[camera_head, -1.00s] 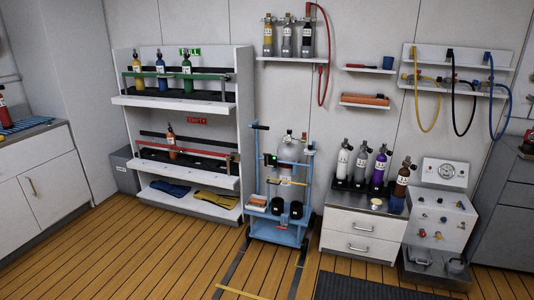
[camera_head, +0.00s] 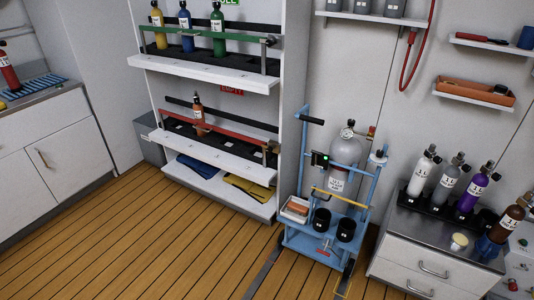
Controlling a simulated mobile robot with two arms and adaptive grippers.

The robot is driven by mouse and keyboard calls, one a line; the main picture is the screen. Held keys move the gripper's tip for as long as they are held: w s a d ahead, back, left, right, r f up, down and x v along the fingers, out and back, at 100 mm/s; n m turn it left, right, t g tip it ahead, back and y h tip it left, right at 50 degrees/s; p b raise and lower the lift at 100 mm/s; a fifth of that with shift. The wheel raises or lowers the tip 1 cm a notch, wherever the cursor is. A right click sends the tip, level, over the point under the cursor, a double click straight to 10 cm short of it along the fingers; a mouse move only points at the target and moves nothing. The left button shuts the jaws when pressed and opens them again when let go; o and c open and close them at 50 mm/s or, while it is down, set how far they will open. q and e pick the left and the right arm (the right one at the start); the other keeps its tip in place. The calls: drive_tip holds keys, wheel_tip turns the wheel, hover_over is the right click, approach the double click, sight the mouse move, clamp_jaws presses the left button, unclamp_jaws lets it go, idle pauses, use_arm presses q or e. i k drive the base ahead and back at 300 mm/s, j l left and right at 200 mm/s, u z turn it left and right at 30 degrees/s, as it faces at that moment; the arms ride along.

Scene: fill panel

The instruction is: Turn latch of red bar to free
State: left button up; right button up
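The red bar (camera_head: 215,136) runs across the front of the lower shelf of the white rack, below the red EMPTY sign (camera_head: 232,89). Its latch (camera_head: 269,147) appears as a small metal and orange piece at the bar's right end, too small to tell its position. Neither of my grippers is in view.
A blue cart (camera_head: 325,250) with a large grey cylinder (camera_head: 341,160) stands just right of the rack. The green bar (camera_head: 205,49) crosses the upper shelf in front of several bottles. Open wooden floor (camera_head: 150,245) lies before the rack. A drawer cabinet (camera_head: 425,262) is at right.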

sight(269, 149)
drive_tip(key=i+j, duration=0.25)
drive_tip(key=i, duration=0.15)
drive_tip(key=i+j, duration=0.3)
drive_tip(key=i, duration=0.05)
